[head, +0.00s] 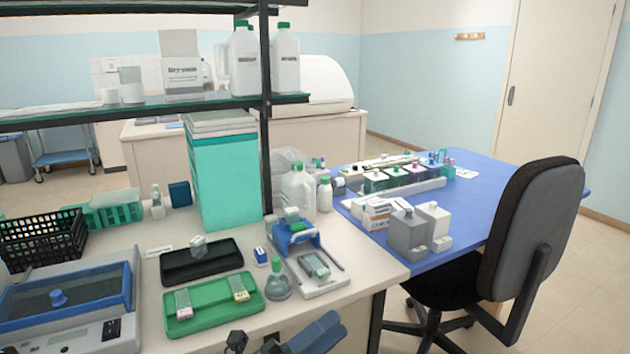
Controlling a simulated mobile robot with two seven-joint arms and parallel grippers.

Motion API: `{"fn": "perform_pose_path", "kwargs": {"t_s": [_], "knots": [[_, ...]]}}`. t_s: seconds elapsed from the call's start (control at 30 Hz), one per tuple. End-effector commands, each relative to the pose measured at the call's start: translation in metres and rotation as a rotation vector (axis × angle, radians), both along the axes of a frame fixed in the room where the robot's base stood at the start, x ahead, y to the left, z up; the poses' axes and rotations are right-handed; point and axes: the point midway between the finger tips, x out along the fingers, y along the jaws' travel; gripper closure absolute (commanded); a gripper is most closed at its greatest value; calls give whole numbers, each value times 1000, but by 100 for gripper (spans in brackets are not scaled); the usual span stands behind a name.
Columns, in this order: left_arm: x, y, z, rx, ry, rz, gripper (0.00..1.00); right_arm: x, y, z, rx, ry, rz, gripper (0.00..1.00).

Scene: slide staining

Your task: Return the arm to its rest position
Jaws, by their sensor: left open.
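My left gripper (254,344) shows only in part at the bottom edge of the head view, in front of the bench's front edge. Its dark fingertips stand apart, open, with nothing visible between them. A blue-grey part of my arm shows just right of it. The green tray (211,322) lies on the bench beyond the gripper and holds two small slide-like items. The gripper appears apart from the tray. My right gripper is not in view. Most of my left arm is cut off by the frame.
A glass flask (277,283) with a green stopper stands close beyond the gripper. A white tray (326,288) and a blue-handled holder (294,237) lie right of it.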

Motion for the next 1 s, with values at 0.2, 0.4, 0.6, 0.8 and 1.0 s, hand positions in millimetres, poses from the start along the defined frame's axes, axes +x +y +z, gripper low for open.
{"fn": "perform_pose_path", "kwargs": {"t_s": [0.2,0.4,0.6,0.8,1.0], "knots": [[-6,86,-105,-513,936,256,42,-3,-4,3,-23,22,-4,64],[-73,139,-204,-918,1555,477,42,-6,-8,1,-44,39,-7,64],[-123,156,-245,-1115,1816,599,42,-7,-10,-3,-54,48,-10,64],[-131,158,-250,-1146,1853,617,42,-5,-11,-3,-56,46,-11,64],[-130,158,-250,-1142,1851,616,42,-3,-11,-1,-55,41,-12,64]]}}
